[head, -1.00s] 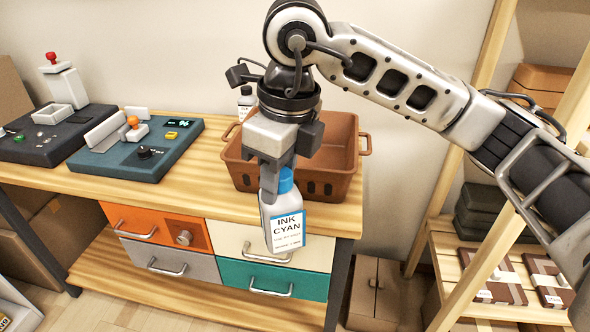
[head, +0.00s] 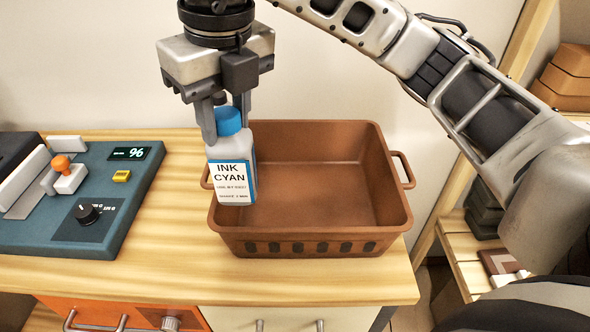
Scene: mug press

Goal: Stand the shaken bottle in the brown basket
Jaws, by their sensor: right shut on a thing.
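The bottle (head: 231,170) is white with a blue cap and an "INK CYAN" label. My right gripper (head: 227,122) is shut on it near the cap, fingers pointing down, and holds it upright. The brown basket (head: 330,245) stands on the wooden table, open at the top, and its visible inside is empty. The bottle overlaps the basket's left rim in the head view and hides part of that side. I cannot tell whether its base is above the rim or inside. My left gripper is not in view.
A teal device (head: 135,185) with a display reading 96, a black knob and an orange-topped lever stands left of the basket. Drawers are below the table's front edge. A wooden shelf (head: 465,265) stands at the right. Bare table lies in front of the basket.

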